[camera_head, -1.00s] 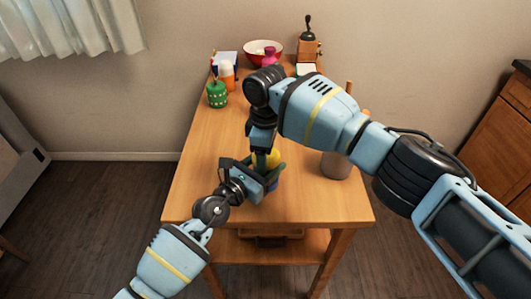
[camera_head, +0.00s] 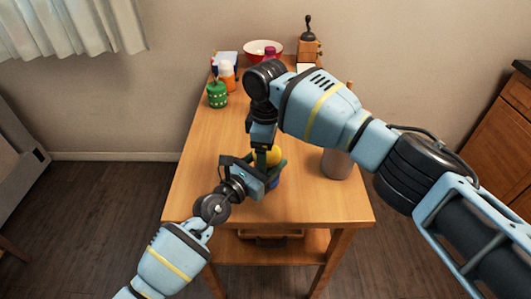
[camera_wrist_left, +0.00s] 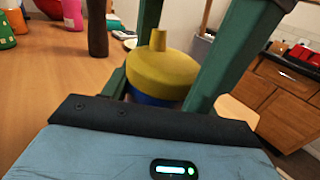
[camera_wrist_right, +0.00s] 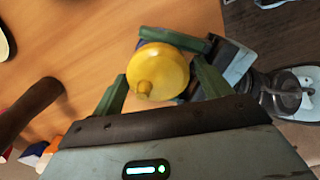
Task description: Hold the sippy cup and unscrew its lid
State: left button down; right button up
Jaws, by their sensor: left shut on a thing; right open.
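The sippy cup has a yellow lid (camera_head: 274,155) with a spout and a blue body, mostly hidden by my grippers. It stands near the front of the wooden table. In the left wrist view the lid (camera_wrist_left: 163,75) sits on the body (camera_wrist_left: 152,99). My left gripper (camera_head: 271,174) is shut around the body from the front left, one green finger on each side. My right gripper (camera_head: 263,150) points down just above the cup. In the right wrist view its green fingers are spread, and the lid (camera_wrist_right: 163,68) shows between and beyond their tips.
A grey canister (camera_head: 336,164) stands right of the cup, partly behind my right arm. A green jar (camera_head: 217,95), an orange and white bottle (camera_head: 227,76), a red bowl (camera_head: 263,47) and a grinder (camera_head: 309,46) stand farther back. The table's left middle is clear.

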pick_arm(q)
jog(key=shift+s+a+f, duration=0.1)
jog(key=shift+a+f, duration=0.1)
jog(key=shift+f, duration=0.4)
pick_arm(e)
jog(key=r, duration=0.3)
jog(key=shift+a+r, duration=0.15)
jog(key=shift+a, duration=0.05)
pick_arm(q)
jog(key=shift+c, duration=1.9)
grip_release()
jog(key=shift+d, duration=0.1)
pick_arm(e)
jog(key=shift+d, duration=0.1)
pick_arm(q)
jog(key=shift+r, duration=0.1)
jog(key=p+v, duration=0.1)
jog(key=v, duration=0.5)
jog(key=shift+s+a, duration=0.15)
jog(key=shift+a, duration=0.1)
pick_arm(e)
notch_tip(320, 180, up, 3)
jog(key=shift+f, duration=0.15)
pick_arm(q)
jog(key=shift+s+a, duration=0.4)
jog(key=shift+s, duration=0.15)
